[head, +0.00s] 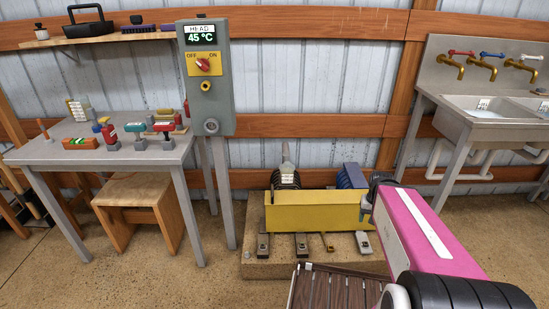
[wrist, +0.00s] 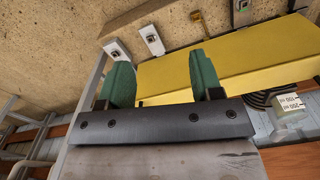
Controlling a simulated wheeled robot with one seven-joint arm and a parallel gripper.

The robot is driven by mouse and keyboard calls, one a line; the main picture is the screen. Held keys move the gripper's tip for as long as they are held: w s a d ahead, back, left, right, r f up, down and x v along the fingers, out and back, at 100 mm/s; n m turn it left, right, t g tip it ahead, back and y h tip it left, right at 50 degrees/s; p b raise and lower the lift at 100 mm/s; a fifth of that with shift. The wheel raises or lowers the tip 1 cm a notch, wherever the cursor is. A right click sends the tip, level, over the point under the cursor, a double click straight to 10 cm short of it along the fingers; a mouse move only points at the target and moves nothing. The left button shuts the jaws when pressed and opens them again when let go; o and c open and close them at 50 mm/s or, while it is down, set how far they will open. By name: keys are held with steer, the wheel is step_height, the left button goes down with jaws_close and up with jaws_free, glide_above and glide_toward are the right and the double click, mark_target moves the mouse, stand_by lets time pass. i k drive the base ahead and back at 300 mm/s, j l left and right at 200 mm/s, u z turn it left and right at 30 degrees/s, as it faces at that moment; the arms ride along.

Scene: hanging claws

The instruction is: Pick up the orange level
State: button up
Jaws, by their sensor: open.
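The orange level (head: 80,143) lies on the grey metal table at the left of the head view, near the table's front edge. It has a green vial section at its middle. It does not show in the wrist view. My gripper (head: 366,207) is far to the right of the level, near the right end of the yellow panel. In the wrist view my gripper (wrist: 163,75) has its two green fingers wide apart with nothing held between them. The yellow panel shows behind them.
The grey table (head: 40,153) also holds several clamps and small tools right of the level. A control box (head: 206,95) on a post stands between table and yellow panel (head: 315,212). A sink (head: 475,118) is at right.

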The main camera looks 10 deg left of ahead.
mark_target(69, 143)
steer(key=u, duration=2.35)
steer(key=i+j+z, duration=0.1)
steer(key=i+j, duration=0.15)
